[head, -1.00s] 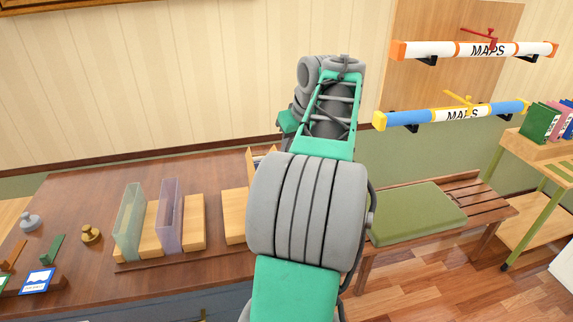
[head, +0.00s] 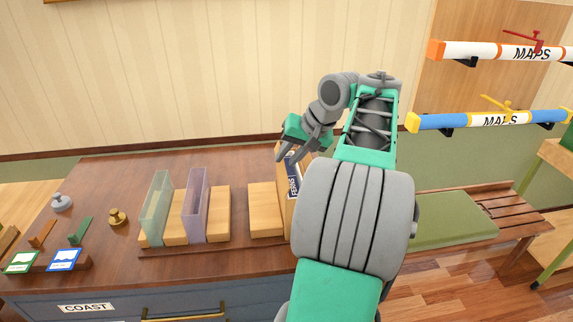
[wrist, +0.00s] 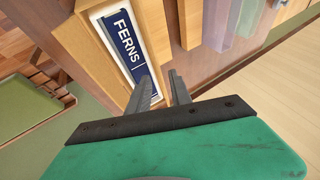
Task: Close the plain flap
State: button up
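My gripper (head: 289,158) is open and empty, pointing down beside the top of an upright wooden piece with a blue FERNS label (head: 293,176). In the wrist view my two fingers (wrist: 159,76) are apart, near the lower right edge of the FERNS label (wrist: 124,48); contact cannot be told. A green-tinted clear panel (head: 157,208) and a purple-tinted clear panel (head: 195,205) stand upright among wooden blocks to the left. I cannot tell for sure which piece is the plain flap. My arm hides the right part of the FERNS piece.
The brown desk (head: 120,265) carries a brass knob (head: 118,217), a grey knob (head: 62,202) and small label cards (head: 64,259) at left. A bench with a green cushion (head: 450,222) stands to the right. Map tubes (head: 490,121) hang on the wall.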

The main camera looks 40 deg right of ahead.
jog(key=shift+x, duration=0.9)
jog(key=shift+c, duration=0.2)
grip_shut()
jog(key=shift+s, duration=0.1)
dwell(0.3)
